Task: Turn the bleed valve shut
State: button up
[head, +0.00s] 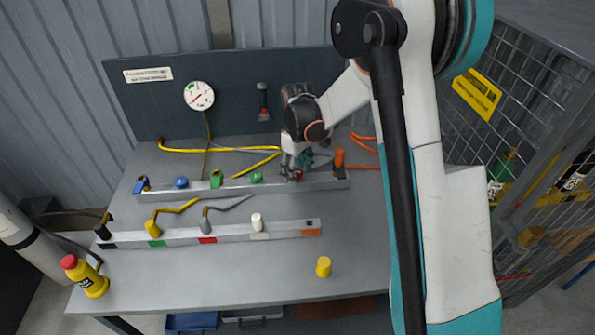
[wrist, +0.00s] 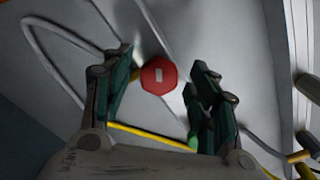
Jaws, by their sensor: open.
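A red many-sided knob (wrist: 158,76) with a small white mark on its face shows in the wrist view. I cannot read any label naming it as the bleed valve. My gripper (wrist: 165,90) is open, with one dark green finger pad on each side of the knob. Gaps show between the knob and both fingers, so it is not gripped. In the head view my gripper (head: 296,163) points down at the right part of the back rail (head: 240,190). A bit of the red knob (head: 298,175) shows beneath it, mostly hidden by the fingers.
The back rail also holds a blue knob (head: 181,182), a green knob (head: 256,177) and an orange fitting (head: 339,158). A gauge (head: 199,96) hangs on the back panel. A yellow bottle (head: 88,280) and a yellow cylinder (head: 323,267) stand on the bench's front part, otherwise mostly clear.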

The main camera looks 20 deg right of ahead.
jog(key=shift+c, duration=0.6)
jog(key=c, duration=0.9)
jog(key=shift+c, duration=0.2)
jog(key=shift+m, duration=0.5)
jog(key=m, duration=0.5)
jog(key=shift+a+m, duration=0.1)
jog(key=shift+m, duration=0.3)
jog(key=m, duration=0.5)
jog(key=shift+a, duration=0.15)
jog(key=shift+m, duration=0.3)
